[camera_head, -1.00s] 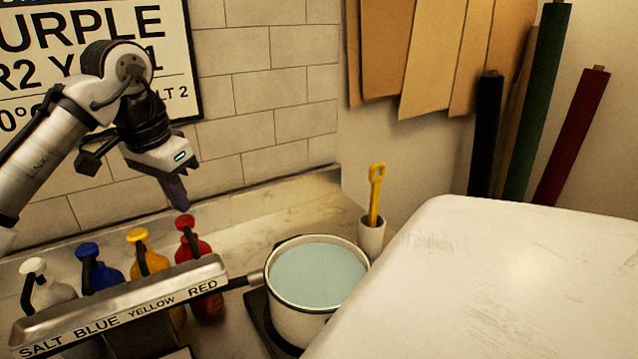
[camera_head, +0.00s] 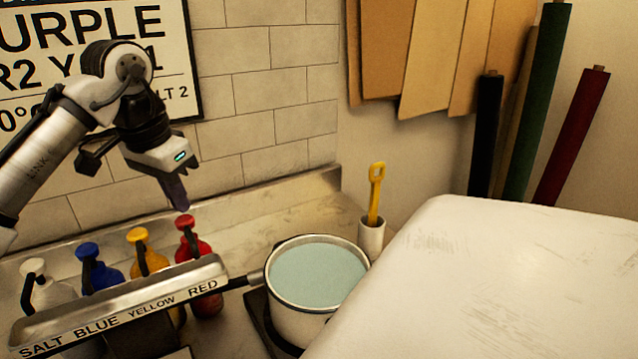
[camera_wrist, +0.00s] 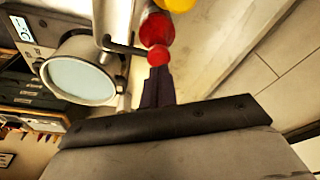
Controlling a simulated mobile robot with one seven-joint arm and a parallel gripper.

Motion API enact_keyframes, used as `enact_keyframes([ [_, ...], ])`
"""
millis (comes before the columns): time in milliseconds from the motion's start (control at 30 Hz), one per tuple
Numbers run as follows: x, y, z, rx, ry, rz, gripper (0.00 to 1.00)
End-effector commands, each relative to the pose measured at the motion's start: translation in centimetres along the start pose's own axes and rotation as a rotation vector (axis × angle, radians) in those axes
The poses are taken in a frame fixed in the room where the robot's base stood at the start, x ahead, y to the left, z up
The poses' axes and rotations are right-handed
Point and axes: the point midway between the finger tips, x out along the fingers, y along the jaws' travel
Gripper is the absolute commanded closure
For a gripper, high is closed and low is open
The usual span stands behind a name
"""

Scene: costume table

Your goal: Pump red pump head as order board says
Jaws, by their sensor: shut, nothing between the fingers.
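The red pump bottle (camera_head: 205,262) stands at the right end of the pump row, with its red pump head (camera_head: 185,221) and dark spout on top. My gripper (camera_head: 182,205) is shut and empty, its dark fingers pointing down just above the red head. In the wrist view the finger tips (camera_wrist: 158,72) appear close to the red pump head (camera_wrist: 158,55); I cannot tell if they touch.
Yellow (camera_head: 138,235), blue (camera_head: 87,250) and white (camera_head: 34,267) pump heads stand to the left. A metal rail labelled SALT BLUE YELLOW RED (camera_head: 120,305) runs in front. A pot of pale liquid (camera_head: 300,322) and a cup (camera_head: 371,238) with a yellow tool stand right.

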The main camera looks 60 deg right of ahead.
Motion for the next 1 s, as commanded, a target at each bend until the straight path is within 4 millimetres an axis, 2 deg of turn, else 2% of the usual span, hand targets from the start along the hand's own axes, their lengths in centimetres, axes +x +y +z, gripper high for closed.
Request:
enact_keyframes([
  [267,0.1,0.0,0.0,0.000,0.000,0.000,1.00],
  [1000,2.7,0.0,0.5,0.000,-0.001,0.001,1.00],
])
